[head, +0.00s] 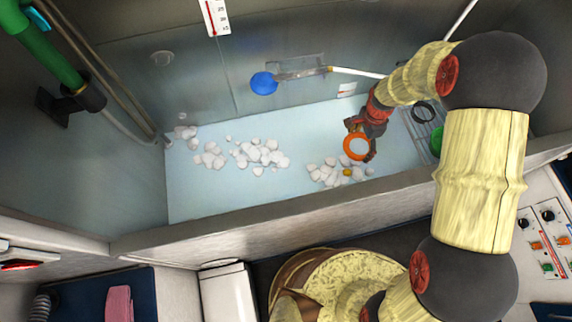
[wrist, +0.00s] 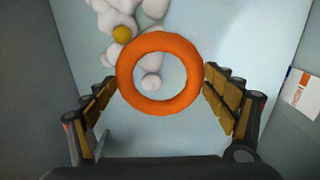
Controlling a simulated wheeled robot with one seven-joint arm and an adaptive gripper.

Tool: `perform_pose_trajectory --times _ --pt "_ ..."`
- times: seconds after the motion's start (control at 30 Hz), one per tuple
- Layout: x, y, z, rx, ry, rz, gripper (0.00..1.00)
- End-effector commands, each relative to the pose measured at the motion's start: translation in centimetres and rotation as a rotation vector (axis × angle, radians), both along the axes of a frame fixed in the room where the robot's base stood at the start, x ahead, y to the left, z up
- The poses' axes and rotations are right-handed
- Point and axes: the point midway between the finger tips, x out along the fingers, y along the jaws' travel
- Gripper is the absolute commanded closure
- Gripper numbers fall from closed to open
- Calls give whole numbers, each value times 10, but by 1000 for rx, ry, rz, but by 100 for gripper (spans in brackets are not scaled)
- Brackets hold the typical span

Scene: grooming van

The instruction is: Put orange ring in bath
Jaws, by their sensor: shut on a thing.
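The orange ring (wrist: 126,76) sits between the two fingertips of my gripper (wrist: 158,76), which is shut on it from both sides. In the head view the ring (head: 347,147) hangs with my gripper (head: 361,136) over the right part of the bath. The bath (head: 195,195) is a wide basin with a pale blue floor and grey walls. White foam clumps (head: 255,153) lie on its floor. The ring appears to be above the floor, near the right foam clump; the exact height is hard to tell.
A small yellow thing (head: 347,172) lies among the foam; it also shows in the wrist view (wrist: 122,34). A rack with a black ring (head: 424,114) and a green thing (head: 437,140) stands right. The near wall (head: 260,222) is raised.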

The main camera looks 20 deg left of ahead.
Motion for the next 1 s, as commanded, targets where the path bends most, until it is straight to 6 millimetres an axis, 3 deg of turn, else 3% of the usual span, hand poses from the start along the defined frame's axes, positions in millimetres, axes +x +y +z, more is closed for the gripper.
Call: perform_pose_trajectory --times 0.13,0.5,0.7,1.0 --pt "7 18 -11 1 -1 4 42" --pt "33 92 -54 -1 2 3 42" --pt "42 115 -83 0 0 2 42" --pt "47 128 -99 0 0 1 42"
